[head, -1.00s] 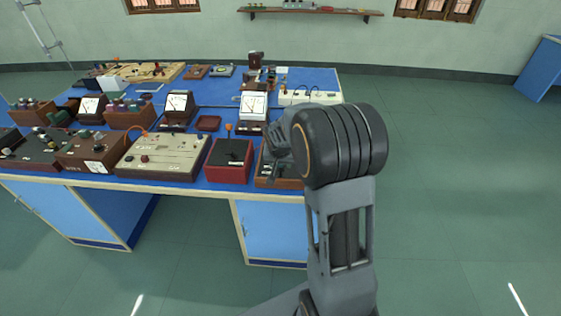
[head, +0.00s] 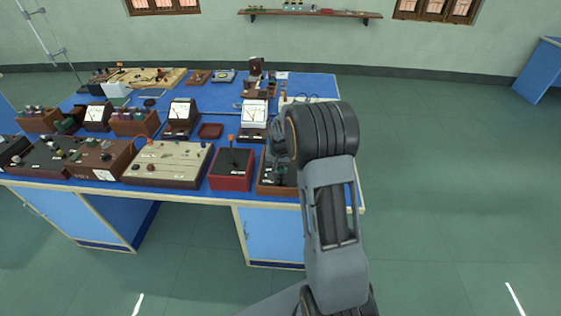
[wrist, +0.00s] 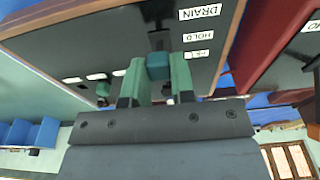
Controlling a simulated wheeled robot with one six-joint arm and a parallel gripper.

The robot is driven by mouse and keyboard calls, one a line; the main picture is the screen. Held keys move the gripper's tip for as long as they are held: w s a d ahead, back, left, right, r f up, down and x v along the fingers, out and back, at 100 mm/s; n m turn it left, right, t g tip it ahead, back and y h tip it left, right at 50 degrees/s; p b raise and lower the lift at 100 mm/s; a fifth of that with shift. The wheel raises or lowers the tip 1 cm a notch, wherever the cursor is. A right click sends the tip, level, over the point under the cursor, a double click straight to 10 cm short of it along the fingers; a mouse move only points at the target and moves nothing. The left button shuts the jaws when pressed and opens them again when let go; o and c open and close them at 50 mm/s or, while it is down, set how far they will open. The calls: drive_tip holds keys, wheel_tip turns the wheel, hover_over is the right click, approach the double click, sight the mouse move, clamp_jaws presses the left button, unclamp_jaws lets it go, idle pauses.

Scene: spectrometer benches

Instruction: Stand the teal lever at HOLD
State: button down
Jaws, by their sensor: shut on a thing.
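The teal lever (wrist: 158,67) stands out from a dark panel with a wooden rim (wrist: 60,14) in the wrist view. My gripper (wrist: 159,60) has its two green fingers on either side of the lever's knob and is shut on it. In the head view, the wooden-rimmed box (head: 266,187) is at the bench's front right corner, and my arm hides the lever.
A red box with a dark top and upright lever (head: 231,168) stands just left of the wooden-rimmed box. A cream panel box (head: 168,163) is farther left. Meters (head: 254,112) and a power strip (head: 300,100) stand behind. Floor right of the bench is clear.

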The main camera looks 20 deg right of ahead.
drive_tip(key=shift+w+d+g+y+p, duration=0.45)
drive_tip(key=shift+w+g+y+p, duration=0.2)
drive_tip(key=shift+g+p, duration=0.4)
drive_tip(key=c, duration=1)
unclamp_jaws()
drive_tip(key=shift+o, duration=0.2)
drive_tip(key=shift+r, duration=0.15)
wheel_tip(320, 180, up, 14)
drive_tip(key=w+b, duration=0.1)
drive_tip(key=shift+d+f+b, duration=0.25)
drive_tip(key=shift+d+b, duration=0.1)
drive_tip(key=shift+w, duration=0.1)
